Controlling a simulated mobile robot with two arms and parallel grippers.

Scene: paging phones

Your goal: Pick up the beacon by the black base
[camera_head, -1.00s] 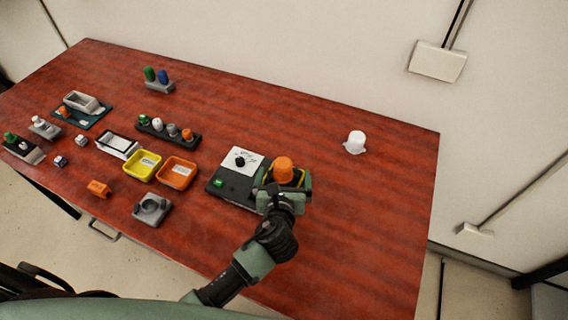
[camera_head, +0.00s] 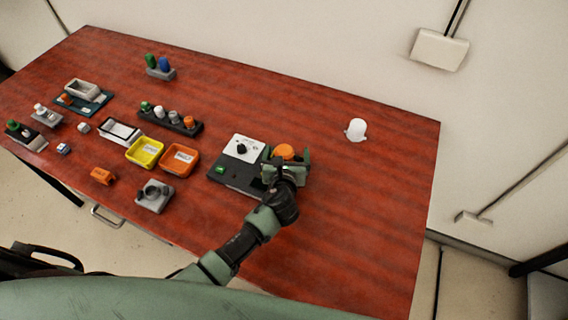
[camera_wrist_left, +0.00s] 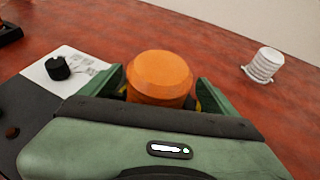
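The beacon (camera_head: 284,151) has an orange dome and stands at the right end of a dark test panel (camera_head: 228,178). Its dome (camera_wrist_left: 160,76) also shows large in the left wrist view, with a bit of yellow beside it. Its black base is hidden behind my gripper. My left gripper (camera_head: 286,163) is at the beacon, with one green finger on each side. In the left wrist view the fingers (camera_wrist_left: 162,98) stand apart with slight gaps beside the dome. Contact with the base is hidden. My right gripper is in neither view.
A white beacon-like cap (camera_head: 356,129) stands to the right on the red table. A yellow tray (camera_head: 144,164) and an orange tray (camera_head: 166,168) lie left of the panel. A rack of coloured caps (camera_head: 187,131) is behind them. The table's right side is mostly clear.

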